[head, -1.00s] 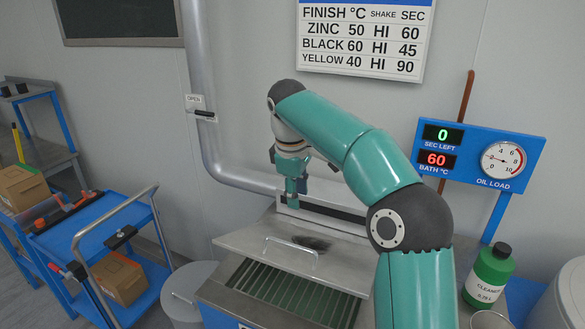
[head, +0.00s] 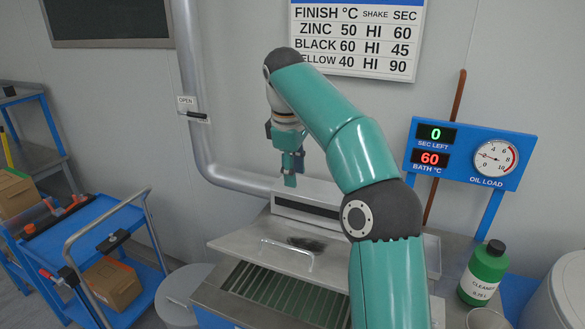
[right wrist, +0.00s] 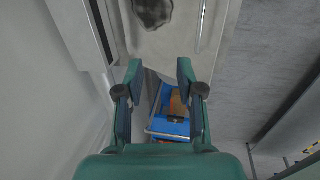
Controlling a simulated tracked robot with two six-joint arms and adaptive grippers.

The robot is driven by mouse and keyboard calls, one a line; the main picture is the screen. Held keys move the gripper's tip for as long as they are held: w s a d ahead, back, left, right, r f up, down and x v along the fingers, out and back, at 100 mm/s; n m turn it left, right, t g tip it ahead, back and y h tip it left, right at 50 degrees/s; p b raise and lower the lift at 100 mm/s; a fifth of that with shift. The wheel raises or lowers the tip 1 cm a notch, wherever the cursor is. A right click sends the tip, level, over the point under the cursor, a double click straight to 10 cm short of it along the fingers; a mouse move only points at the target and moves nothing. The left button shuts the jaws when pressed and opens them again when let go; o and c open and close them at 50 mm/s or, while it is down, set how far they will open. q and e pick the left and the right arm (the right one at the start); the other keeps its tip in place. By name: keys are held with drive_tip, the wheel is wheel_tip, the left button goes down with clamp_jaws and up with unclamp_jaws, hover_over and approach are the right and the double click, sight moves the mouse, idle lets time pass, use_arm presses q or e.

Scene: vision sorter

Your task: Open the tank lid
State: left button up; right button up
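The tank lid (head: 255,238) is a grey metal plate with a thin bar handle (head: 287,243) and a dark smudge. It is tilted partly up, and slats of the tank (head: 285,286) show below its front edge. My right gripper (head: 290,181) is above the lid's back edge, by the slotted extraction hood, and apart from the handle. In the right wrist view the right gripper (right wrist: 160,66) has its two fingers spread with nothing between them. The lid's smudged surface (right wrist: 178,42) and handle (right wrist: 201,28) lie beyond the fingertips. My left gripper is not in view.
A slotted metal hood (head: 305,207) stands behind the lid, with a pipe (head: 205,165) rising from it. A blue trolley (head: 75,238) and a grey bin (head: 180,300) are at the left. A green cleaner bottle (head: 484,271) stands at the right.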

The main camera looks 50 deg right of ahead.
drive_tip(key=c, duration=0.5)
drive_tip(key=shift+a+f, duration=0.15)
drive_tip(key=shift+f, duration=0.05)
clamp_jaws()
drive_tip(key=s+a+f+n+t+h+b, duration=0.25)
drive_tip(key=a+f+n+h+b, duration=0.35)
drive_tip(key=a+f+n+b, duration=0.45)
drive_tip(key=s+a+f+n+t+h+b, duration=0.1)
drive_tip(key=s+a+f+n+h+b, duration=0.2)
drive_tip(key=a+f+n+h+b, duration=0.7)
drive_tip(key=w+d+f+m+y, duration=0.1)
drive_tip(key=d, duration=0.3)
drive_tip(key=w+d+f+m+y, duration=0.1)
drive_tip(key=w+d+y, duration=0.1)
drive_tip(key=d, duration=0.3)
drive_tip(key=shift+w+d+f, duration=0.25)
drive_tip(key=shift+d, duration=0.05)
